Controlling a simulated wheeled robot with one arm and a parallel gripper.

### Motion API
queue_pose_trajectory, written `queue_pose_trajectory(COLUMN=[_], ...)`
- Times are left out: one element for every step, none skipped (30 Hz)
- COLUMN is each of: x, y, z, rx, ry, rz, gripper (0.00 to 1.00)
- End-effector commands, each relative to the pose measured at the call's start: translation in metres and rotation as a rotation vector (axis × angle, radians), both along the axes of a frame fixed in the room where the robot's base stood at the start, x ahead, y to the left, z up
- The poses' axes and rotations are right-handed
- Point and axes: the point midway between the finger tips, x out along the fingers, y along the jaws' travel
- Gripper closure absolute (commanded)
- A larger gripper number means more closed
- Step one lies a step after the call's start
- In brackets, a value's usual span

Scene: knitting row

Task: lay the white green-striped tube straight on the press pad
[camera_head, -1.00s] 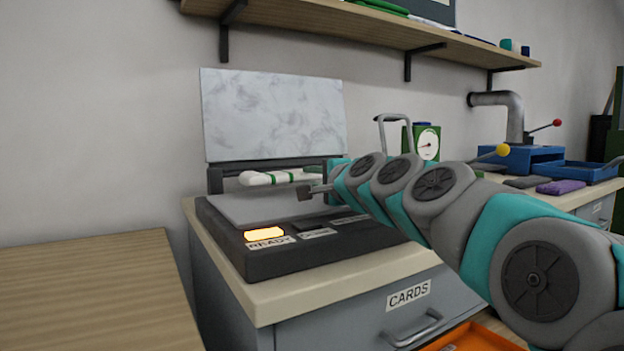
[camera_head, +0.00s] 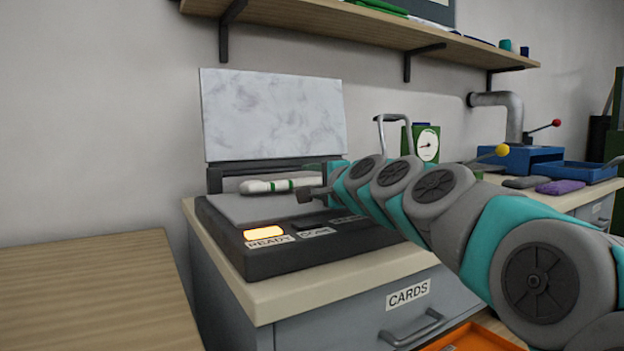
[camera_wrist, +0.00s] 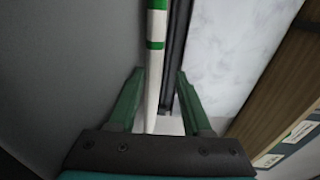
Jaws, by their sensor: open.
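The white green-striped tube (camera_head: 262,187) lies roughly straight along the back edge of the grey press pad (camera_head: 250,209), just in front of the dark hinge bar. Whether its whole length touches the pad is hard to tell. In the wrist view the tube (camera_wrist: 156,70) runs lengthwise between my open fingers, nearer the left one, with gaps beside it. My gripper (camera_wrist: 160,97) is open around it. In the head view my gripper (camera_head: 308,195) is low over the pad's right part and hides the tube's right end.
The press's marbled lid (camera_head: 272,115) stands raised behind the pad. The orange READY light (camera_head: 264,233) glows on the dark front panel. A shelf (camera_head: 370,35) overhangs the back wall. A green dial gauge (camera_head: 427,144) and blue trays (camera_head: 580,171) stand to the right. The wooden table (camera_head: 90,290) at left is clear.

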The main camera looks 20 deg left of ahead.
Motion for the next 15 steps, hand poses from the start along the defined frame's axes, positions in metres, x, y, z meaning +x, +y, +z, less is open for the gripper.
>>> queue_pose_trajectory(x=[0.001, 0.0, -0.004, -0.007, -0.01, -0.015, -0.018, -0.021, -0.024, -0.027, -0.031, -0.036, -0.039, -0.042, -0.046], y=[0.001, 0.001, -0.003, -0.006, -0.009, -0.014, -0.017, -0.02, -0.025, -0.028, -0.032, -0.036, -0.04, -0.043, -0.047], z=[0.004, 0.007, 0.004, 0.005, 0.006, 0.007, 0.008, 0.009, 0.01, 0.011, 0.012, 0.013, 0.013, 0.013, 0.014], rx=[-0.006, -0.005, -0.003, -0.002, -0.001, 0.0, 0.001, 0.001, 0.002, 0.003, 0.003, 0.004, 0.004, 0.003, 0.003], ry=[0.004, 0.005, 0.004, 0.004, 0.003, 0.001, 0.001, 0.001, 0.001, 0.0, -0.001, -0.001, -0.001, -0.001, -0.001], rz=[0.002, 0.002, 0.002, 0.002, 0.001, 0.001, 0.001, 0.001, 0.0, -0.001, -0.001, 0.0, 0.0, -0.001, -0.001], gripper=[0.44, 0.44, 0.44, 0.44, 0.44, 0.44, 0.44, 0.44, 0.44, 0.44, 0.44, 0.44, 0.44, 0.44, 0.44])
